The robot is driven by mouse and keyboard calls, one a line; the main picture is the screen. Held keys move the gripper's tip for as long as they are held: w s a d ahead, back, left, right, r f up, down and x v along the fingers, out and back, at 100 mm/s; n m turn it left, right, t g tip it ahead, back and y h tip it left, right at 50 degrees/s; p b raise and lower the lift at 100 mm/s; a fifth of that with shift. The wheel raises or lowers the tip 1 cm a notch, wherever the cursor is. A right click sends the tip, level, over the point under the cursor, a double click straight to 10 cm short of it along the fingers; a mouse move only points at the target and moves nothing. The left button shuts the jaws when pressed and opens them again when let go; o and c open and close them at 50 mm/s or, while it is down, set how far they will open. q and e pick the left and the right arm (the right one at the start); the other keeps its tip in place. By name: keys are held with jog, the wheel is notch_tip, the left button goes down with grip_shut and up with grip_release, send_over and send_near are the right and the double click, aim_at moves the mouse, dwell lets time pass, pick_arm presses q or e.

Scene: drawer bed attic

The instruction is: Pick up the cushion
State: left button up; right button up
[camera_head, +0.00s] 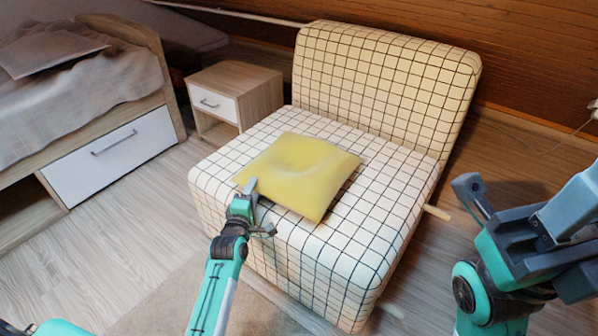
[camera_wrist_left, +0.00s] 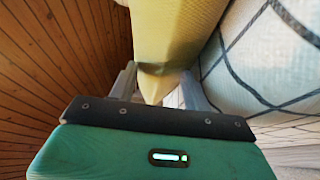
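The yellow cushion (camera_head: 299,174) lies on the seat of a checked armchair (camera_head: 330,250). My left gripper (camera_head: 247,192) is at the cushion's near left corner, close above the seat. In the left wrist view, the cushion (camera_wrist_left: 174,32) reaches down with its corner between the two spread fingers of my left gripper (camera_wrist_left: 158,84). The fingers look open around the corner; firm contact on both sides does not show. My right gripper (camera_head: 515,208) is at the right, away from the chair, with its fingers apart and nothing between them.
A small nightstand (camera_head: 238,92) stands behind the chair at the left. A bed with a drawer (camera_head: 113,157) is at the far left. The chair's backrest (camera_head: 380,85) rises behind the cushion, near the wooden wall (camera_head: 530,60). Floor is clear between bed and chair.

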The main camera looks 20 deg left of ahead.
pick_arm(q)
grip_shut()
jog(key=shift+r, duration=0.1)
